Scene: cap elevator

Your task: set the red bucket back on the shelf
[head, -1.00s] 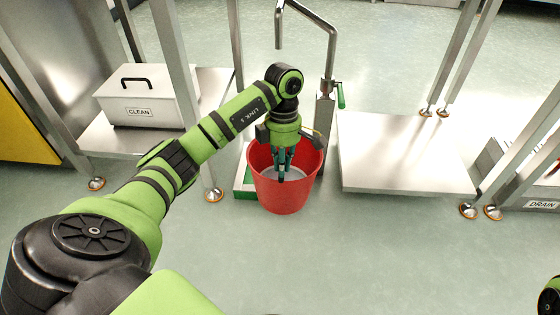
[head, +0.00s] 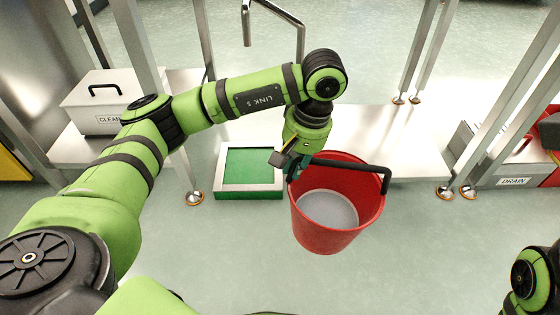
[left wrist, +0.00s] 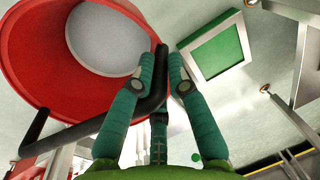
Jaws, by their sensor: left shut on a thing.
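The red bucket (head: 325,220) hangs in front of the low steel shelf (head: 405,150) in the head view. Its black handle (head: 350,167) stands over the rim, and a pale grey round surface shows inside. My left gripper (head: 294,168) is shut on the handle at the bucket's left side. In the left wrist view the green-blue fingers (left wrist: 161,80) close around the black handle (left wrist: 150,105), with the red bucket (left wrist: 30,60) at the upper left. My right gripper is not in view; only part of my right arm shows at the lower right.
A tray with a green pad (head: 250,168) lies left of the bucket. A bent steel pipe (head: 275,12) rises behind. A white CLEAN box (head: 95,100) stands on the left shelf, and a DRAIN bin (head: 510,170) is at right. Steel legs flank the shelf. The front floor is clear.

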